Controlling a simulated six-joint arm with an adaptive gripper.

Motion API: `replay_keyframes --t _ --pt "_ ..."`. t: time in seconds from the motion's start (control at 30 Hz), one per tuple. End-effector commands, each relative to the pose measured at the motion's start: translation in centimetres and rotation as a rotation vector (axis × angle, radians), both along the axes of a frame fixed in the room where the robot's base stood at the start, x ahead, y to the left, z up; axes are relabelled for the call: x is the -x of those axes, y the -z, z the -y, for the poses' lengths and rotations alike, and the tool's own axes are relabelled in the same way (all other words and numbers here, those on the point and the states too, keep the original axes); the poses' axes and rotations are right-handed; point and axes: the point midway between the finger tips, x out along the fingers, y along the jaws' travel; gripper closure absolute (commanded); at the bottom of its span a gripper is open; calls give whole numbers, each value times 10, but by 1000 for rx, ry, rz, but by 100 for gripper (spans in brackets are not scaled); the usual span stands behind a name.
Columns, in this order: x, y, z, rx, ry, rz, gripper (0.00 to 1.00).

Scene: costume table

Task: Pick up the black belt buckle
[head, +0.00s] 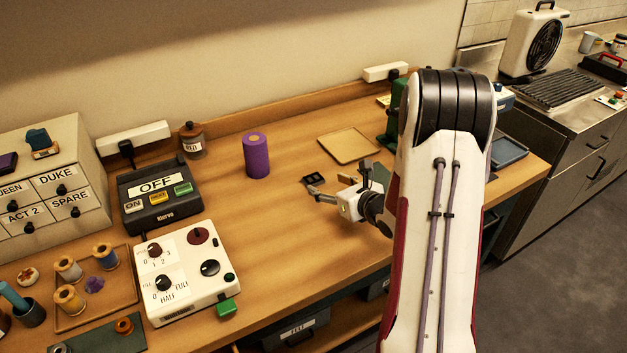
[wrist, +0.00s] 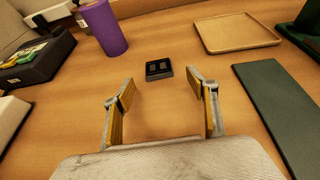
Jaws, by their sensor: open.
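The black belt buckle (head: 314,179) lies flat on the wooden table, a small dark square with two lighter openings. It also shows in the wrist view (wrist: 159,69), just beyond and between my fingertips. My gripper (head: 338,184) is open and empty, its two yellow-padded fingers (wrist: 163,95) spread wide. The buckle is apart from both fingers. In the head view the gripper is close in front of the buckle, to its right.
A purple cylinder (head: 256,156) stands left of the buckle. A shallow tan tray (head: 348,146) lies behind it. A dark green flat mat (wrist: 281,110) is at the right in the wrist view. Control boxes (head: 158,192) stand further left. Bare table surrounds the buckle.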

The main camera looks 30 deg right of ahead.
Motion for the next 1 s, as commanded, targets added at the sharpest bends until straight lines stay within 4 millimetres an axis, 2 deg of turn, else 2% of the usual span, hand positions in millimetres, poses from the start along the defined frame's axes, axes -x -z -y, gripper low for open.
replay_keyframes --t 0.13,0.63,1.0 --pt "-9 4 -2 -1 -2 -1 42" --pt "-16 6 -2 0 -1 -1 42" --pt "-51 17 -6 -1 -2 -2 42"
